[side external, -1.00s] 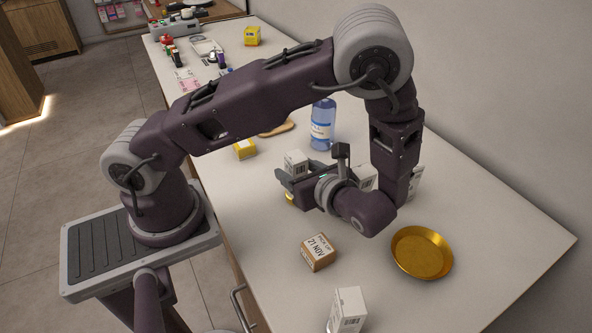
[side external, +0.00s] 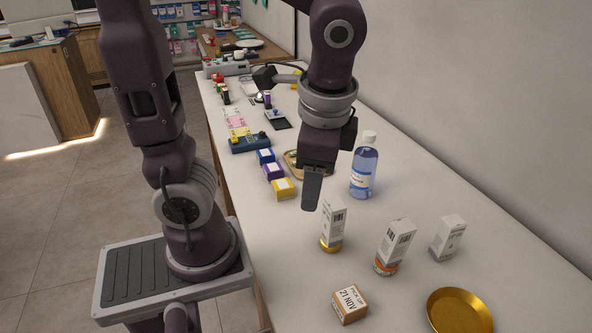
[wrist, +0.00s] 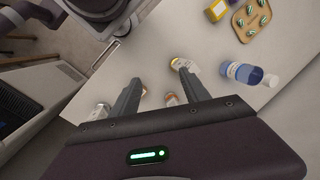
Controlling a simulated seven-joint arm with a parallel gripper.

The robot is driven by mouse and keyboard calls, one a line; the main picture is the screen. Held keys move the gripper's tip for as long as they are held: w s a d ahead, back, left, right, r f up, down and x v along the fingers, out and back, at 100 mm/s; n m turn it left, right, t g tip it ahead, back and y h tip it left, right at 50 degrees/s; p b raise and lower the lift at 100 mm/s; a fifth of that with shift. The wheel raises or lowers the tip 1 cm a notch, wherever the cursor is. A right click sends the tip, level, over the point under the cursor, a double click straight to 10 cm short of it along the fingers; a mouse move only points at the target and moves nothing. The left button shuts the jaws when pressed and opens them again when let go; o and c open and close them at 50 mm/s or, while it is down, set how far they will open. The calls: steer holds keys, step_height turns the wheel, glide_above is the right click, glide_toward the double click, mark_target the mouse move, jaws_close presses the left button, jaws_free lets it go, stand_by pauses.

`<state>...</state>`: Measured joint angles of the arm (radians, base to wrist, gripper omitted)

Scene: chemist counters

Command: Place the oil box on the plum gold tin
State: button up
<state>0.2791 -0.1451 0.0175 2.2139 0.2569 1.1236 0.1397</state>
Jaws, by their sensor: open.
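A tall white barcoded box (side external: 334,217) stands upright with a round gold piece (side external: 331,244) at its foot, which looks like a low gold tin. They also show in the wrist view as a white and gold thing (wrist: 186,65). A similar white box (side external: 397,240) has an orange foot, and a third white box (side external: 447,238) stands to its right. The print is too small to tell which is the oil box. My gripper (side external: 311,190) is open and empty, above and left of the gold-footed box, apart from it. Its fingers (wrist: 160,95) are spread in the wrist view.
A shallow gold dish (side external: 459,312) and a brown pick-up box (side external: 350,304) are at the front. A blue bottle (side external: 364,168) stands behind the white boxes. Small yellow (side external: 284,189), purple and blue boxes line the left edge. Bare counter lies right of the bottle.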

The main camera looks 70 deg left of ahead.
steer(key=s+r+n+t+h, duration=0.1)
steer(key=n, duration=0.1)
steer(key=s+r+n+t, duration=0.1)
steer(key=n+t, duration=0.1)
steer(key=s+r+n+t+h, duration=0.1)
steer(key=s+n+t, duration=0.1)
steer(key=shift+d+r+h, duration=0.25)
steer(key=shift+d+h, duration=0.05)
steer(key=shift+d, duration=0.05)
